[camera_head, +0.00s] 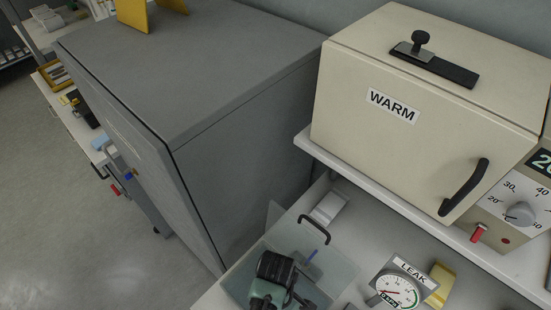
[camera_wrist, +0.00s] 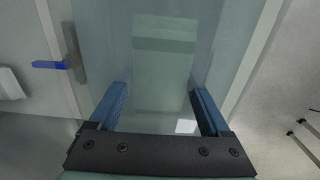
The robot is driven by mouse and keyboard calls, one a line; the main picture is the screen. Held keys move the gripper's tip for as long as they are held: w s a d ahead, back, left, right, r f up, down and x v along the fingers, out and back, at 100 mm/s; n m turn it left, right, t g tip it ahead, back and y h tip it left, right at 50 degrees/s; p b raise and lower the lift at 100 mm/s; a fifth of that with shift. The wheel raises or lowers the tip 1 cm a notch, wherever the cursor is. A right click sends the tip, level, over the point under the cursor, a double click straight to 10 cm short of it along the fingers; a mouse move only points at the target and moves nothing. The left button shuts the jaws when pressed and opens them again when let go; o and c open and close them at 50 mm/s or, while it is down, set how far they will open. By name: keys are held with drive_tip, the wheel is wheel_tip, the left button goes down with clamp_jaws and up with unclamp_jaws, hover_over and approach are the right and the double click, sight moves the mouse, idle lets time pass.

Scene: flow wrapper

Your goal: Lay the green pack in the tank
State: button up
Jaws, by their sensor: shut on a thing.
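The green pack (camera_wrist: 163,65) shows pale green in the wrist view, between the two blue fingers of my gripper (camera_wrist: 160,105). My gripper is shut on it, fingers apart by about its width. The clear tank (camera_head: 338,272) is at the bottom middle of the head view, and its pale walls (camera_wrist: 236,75) run on both sides of the pack in the wrist view. In the head view my gripper (camera_head: 275,275) is over the tank's left part, and it hides the pack there. I cannot tell whether the pack touches the tank floor.
A black handle (camera_head: 315,228) stands at the tank's back edge. A LEAK gauge (camera_head: 398,290) and a yellow part (camera_head: 440,284) are to its right. The cream WARM cabinet (camera_head: 420,110) stands on a shelf above. A big grey cabinet (camera_head: 230,150) is to the left.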

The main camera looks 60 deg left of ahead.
drive_tip(key=shift+w+f, duration=0.1)
drive_tip(key=shift+f, duration=0.55)
drive_tip(key=o, duration=1.2)
drive_tip(key=shift+c, duration=0.2)
wheel_tip(320, 180, up, 13)
drive_tip(key=b, duration=0.1)
